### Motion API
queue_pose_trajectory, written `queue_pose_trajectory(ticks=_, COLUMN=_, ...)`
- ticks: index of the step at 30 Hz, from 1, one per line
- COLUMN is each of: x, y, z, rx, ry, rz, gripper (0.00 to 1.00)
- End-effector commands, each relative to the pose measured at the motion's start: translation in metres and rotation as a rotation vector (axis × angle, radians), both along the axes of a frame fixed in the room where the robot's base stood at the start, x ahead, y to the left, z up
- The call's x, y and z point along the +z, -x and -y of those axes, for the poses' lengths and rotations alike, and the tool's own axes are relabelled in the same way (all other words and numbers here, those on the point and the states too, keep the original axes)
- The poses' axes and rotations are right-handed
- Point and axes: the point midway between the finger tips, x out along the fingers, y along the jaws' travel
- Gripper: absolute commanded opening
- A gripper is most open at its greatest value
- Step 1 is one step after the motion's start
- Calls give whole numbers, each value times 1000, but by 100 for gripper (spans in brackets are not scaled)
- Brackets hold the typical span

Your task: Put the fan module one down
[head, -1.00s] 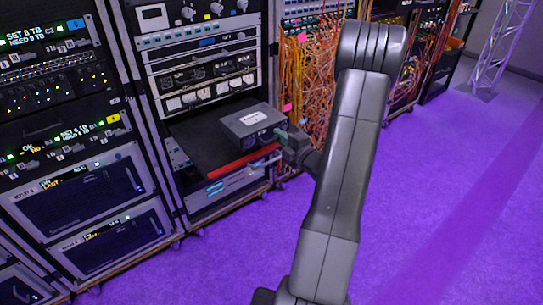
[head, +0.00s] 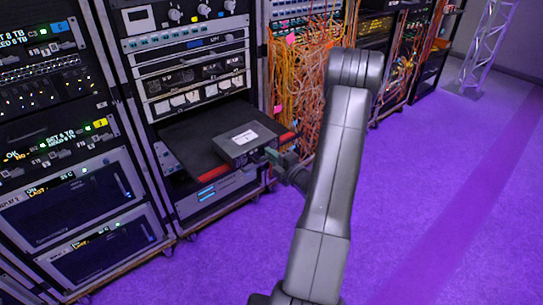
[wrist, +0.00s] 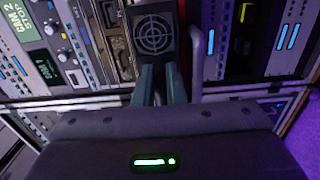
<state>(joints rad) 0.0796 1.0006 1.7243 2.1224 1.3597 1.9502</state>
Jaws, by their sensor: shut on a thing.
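The fan module (head: 245,141) is a dark grey box with a white label on top, at the front of the pulled-out black shelf in the head view. In the wrist view its round fan grille (wrist: 154,36) faces me. My gripper (head: 268,156) is shut on the module's near end; its two fingers also show in the wrist view (wrist: 160,84). The module covers the middle of the shelf's red front edge. I cannot tell whether its underside touches the shelf (head: 186,138).
The shelf sits in a rack (head: 186,70) below several devices. Orange cables (head: 300,90) hang in the rack to the right. Another rack (head: 70,180) stands at left. The purple floor (head: 430,180) at right is clear.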

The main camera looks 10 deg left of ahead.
Motion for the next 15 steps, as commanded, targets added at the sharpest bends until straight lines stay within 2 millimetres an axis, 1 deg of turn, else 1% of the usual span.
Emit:
queue_pose_trajectory(ticks=3, x=-4, y=0, z=0, rx=0, ry=-2, rz=2, gripper=0)
queue_pose_trajectory(ticks=4, x=-4, y=0, z=0, rx=0, ry=0, rz=0, gripper=16)
queue_pose_trajectory(ticks=5, x=-3, y=0, z=0, rx=0, ry=0, rz=0, gripper=22)
queue_pose_trajectory(ticks=6, x=-3, y=0, z=0, rx=0, ry=0, rz=0, gripper=30)
queue_pose_trajectory(ticks=7, x=-3, y=0, z=0, rx=0, ry=0, rz=0, gripper=32)
queue_pose_trajectory(ticks=15, x=-2, y=0, z=0, rx=0, ry=0, rz=0, gripper=32)
